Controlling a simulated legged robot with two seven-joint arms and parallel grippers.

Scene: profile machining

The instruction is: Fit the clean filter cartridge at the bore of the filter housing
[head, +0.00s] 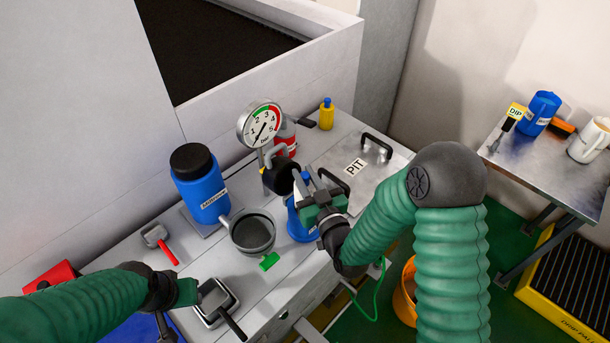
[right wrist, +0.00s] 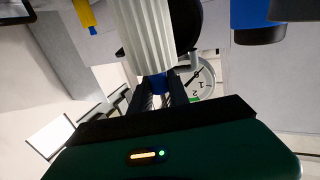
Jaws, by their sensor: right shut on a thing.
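The clean filter cartridge (right wrist: 145,28) is white and pleated, with a blue end between my fingers in the right wrist view. In the head view my right gripper (head: 306,190) is shut on it, and the cartridge (head: 298,184) is mostly hidden. The filter housing (head: 277,177) is a dark cylinder below the gauge; the cartridge is close to its right side. A dark round body (right wrist: 188,30) shows behind the cartridge in the wrist view. I cannot tell whether the cartridge touches the bore. My left gripper (head: 187,292) is at lower left; its fingers are unclear.
A pressure gauge (head: 262,125) rises above the housing. A blue container (head: 302,228) stands below my right gripper. A grey pot (head: 252,232), a blue black-capped jar (head: 201,185) and a square tray (head: 215,303) are on the bench to the left. A PIT cover (head: 335,158) lies behind.

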